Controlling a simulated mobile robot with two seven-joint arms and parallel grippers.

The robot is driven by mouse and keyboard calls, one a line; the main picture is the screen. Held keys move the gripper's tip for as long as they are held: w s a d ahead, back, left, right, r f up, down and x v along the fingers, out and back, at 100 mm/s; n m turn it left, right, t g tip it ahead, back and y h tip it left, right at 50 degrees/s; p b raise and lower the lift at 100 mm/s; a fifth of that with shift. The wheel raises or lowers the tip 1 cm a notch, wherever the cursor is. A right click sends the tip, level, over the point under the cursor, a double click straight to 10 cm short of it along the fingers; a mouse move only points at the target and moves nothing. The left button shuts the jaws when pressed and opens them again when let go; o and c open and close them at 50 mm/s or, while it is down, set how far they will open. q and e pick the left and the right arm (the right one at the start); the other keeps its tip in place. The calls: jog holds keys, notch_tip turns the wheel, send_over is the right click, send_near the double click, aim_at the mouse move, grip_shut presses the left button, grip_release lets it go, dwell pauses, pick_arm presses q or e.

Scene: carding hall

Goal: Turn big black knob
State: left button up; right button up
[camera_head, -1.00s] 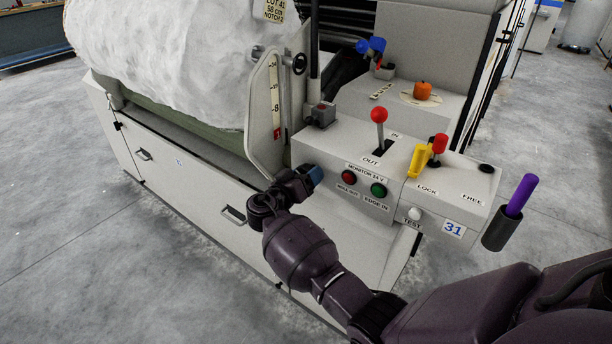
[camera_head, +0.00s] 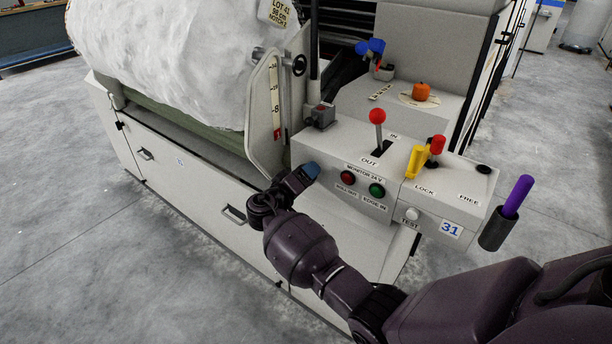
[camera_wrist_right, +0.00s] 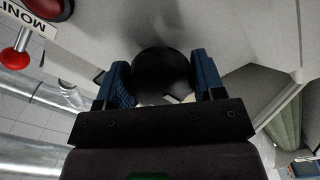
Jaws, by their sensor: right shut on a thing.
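The big black knob (camera_wrist_right: 160,68) shows in the right wrist view as a round dark body on the pale panel. My right gripper (camera_head: 306,172) has its two blue-padded fingers on either side of the knob and is shut on it. In the head view the gripper is at the left part of the control box's front, and it hides the knob there. How far the knob is turned cannot be seen. My left gripper is in neither view.
The control box (camera_head: 330,196) carries a red button (camera_head: 348,177), a green button (camera_head: 377,190), a red-balled lever (camera_head: 377,117), a yellow piece (camera_head: 413,163) and a purple handle (camera_head: 518,196). A large white roll (camera_head: 180,60) lies behind on the left. Open floor is at front left.

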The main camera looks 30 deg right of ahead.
jog(key=o, duration=0.9)
jog(key=shift+a, duration=0.1)
jog(key=v, duration=1)
jog(key=shift+s+a, duration=0.2)
jog(key=shift+a, duration=0.1)
